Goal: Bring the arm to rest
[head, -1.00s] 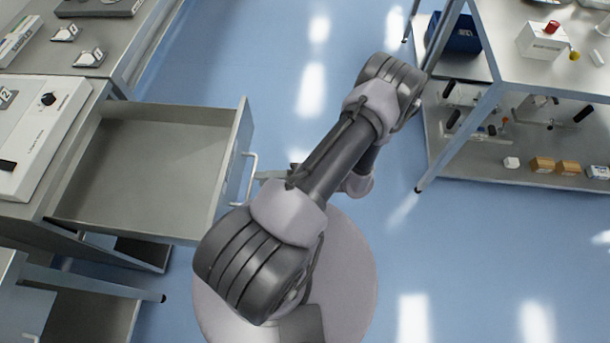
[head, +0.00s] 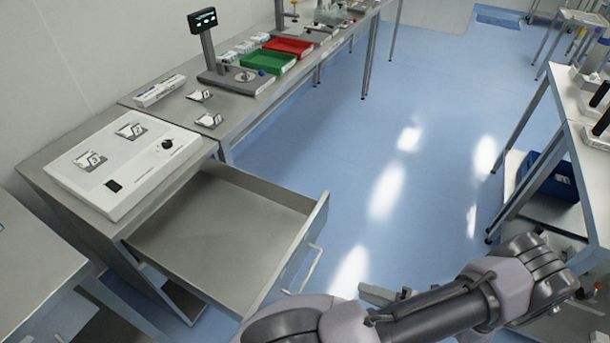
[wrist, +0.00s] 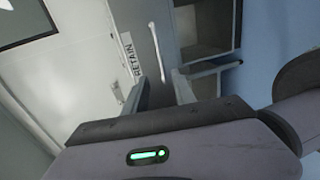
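My arm (head: 430,315) is bent across the lower right of the head view. My gripper (head: 368,292) is off to the right of the open drawer's handle (head: 312,268), apart from it. In the wrist view my gripper (wrist: 160,88) shows two fingers set apart with nothing between them, so it is open and empty. Beyond the fingers is a pale front with a RETAIN label (wrist: 131,54) and a bar handle (wrist: 157,50).
The open drawer (head: 220,235) is empty and juts out below a white control panel (head: 125,165). A bench (head: 250,105) with red and green trays runs behind it. A shelf table (head: 575,125) with a blue bin (head: 553,180) stands right. Blue floor between is clear.

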